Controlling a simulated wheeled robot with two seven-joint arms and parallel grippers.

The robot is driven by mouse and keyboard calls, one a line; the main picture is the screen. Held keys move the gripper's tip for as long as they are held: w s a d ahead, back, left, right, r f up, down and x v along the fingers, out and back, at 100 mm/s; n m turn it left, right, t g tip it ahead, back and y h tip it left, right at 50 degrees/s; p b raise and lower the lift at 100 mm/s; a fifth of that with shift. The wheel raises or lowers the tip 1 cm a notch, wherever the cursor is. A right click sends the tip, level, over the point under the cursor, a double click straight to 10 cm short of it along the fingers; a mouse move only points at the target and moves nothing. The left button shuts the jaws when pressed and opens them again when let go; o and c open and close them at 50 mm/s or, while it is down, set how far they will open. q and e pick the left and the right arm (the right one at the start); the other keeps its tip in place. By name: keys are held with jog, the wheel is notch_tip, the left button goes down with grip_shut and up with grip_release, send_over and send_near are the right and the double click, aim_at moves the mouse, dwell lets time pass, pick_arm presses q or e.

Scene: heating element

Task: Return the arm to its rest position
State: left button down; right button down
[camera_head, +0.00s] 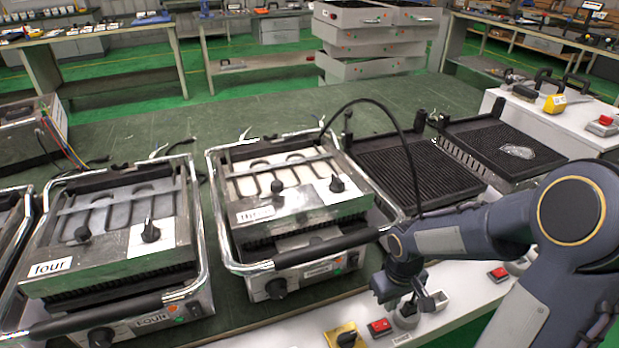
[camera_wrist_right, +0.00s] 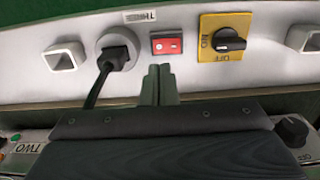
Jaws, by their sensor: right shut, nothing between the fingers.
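My right arm (camera_head: 470,232) reaches in from the right of the head view. Its gripper (camera_head: 408,298) points down over the white panel strip at the front edge of the bench. In the right wrist view the two fingers (camera_wrist_right: 159,74) are together with nothing between them. Their tips show just below a red switch (camera_wrist_right: 166,43). Left of them a black plug (camera_wrist_right: 117,58) sits in a round socket, its cable running down. The gripper partly hides the socket area in the head view. My left gripper is not in view.
Closed grills marked four (camera_head: 110,240) and three (camera_head: 290,195) stand on the bench left of my arm. An open ribbed grill (camera_head: 415,172) lies behind the arm. A yellow rotary switch (camera_head: 345,337) is on the panel. A white counter (camera_head: 560,118) is at right.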

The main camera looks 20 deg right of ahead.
jog(key=s+a+r+m+t+y, duration=0.1)
jog(key=s+a+r+t+y, duration=0.2)
jog(key=s+r, duration=0.35)
jog(key=s+a+r+m+t+y, duration=0.1)
jog(key=s+a+r+m+t, duration=0.15)
jog(key=s+a+r, duration=0.45)
notch_tip(320, 180, up, 13)
jog(key=w+d+p, duration=0.1)
jog(key=p, duration=1.1)
jog(key=shift+w+r+n, duration=0.2)
jog(key=shift+w+n, duration=0.15)
jog(key=shift+n, duration=0.1)
